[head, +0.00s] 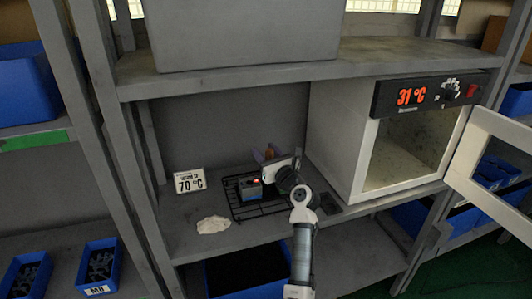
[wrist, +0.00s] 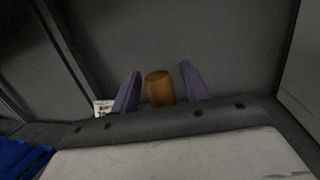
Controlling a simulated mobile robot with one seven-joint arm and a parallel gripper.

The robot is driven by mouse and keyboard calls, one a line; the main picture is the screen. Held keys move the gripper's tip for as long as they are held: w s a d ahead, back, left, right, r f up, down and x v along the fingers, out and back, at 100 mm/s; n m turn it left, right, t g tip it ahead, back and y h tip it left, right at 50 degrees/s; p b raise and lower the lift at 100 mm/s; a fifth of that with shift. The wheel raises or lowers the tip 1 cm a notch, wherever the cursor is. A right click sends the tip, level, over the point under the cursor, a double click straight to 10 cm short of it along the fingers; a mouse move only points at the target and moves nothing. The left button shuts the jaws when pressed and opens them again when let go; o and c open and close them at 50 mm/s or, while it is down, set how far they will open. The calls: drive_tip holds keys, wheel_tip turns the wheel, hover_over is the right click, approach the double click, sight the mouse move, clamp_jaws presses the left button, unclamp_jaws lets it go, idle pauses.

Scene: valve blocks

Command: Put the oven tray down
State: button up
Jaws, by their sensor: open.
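The oven tray, a black wire rack (head: 240,212), lies on the grey shelf to the left of the oven. A grey block with a blue part (head: 250,188) sits on it. My gripper (head: 267,155) is over the back right part of the tray, its purple fingers pointing to the back. In the wrist view my gripper (wrist: 158,85) is open. An orange-brown cylinder (wrist: 160,88), perhaps the tray's handle, stands between the fingers with gaps at both sides. My wrist hides part of the tray.
The white oven (head: 340,150) has an empty-looking chamber and reads 31 °C. Its door (head: 495,165) is open to the right. A 70 °C sign (head: 189,182) and a white cloth (head: 213,225) lie left of the tray. A shelf board (head: 300,75) is above.

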drive_tip(key=shift+s+r, duration=0.1)
drive_tip(key=shift+r, duration=0.05)
drive_tip(key=b+v, duration=0.2)
drive_tip(key=v, duration=1)
drive_tip(key=shift+b, duration=0.3)
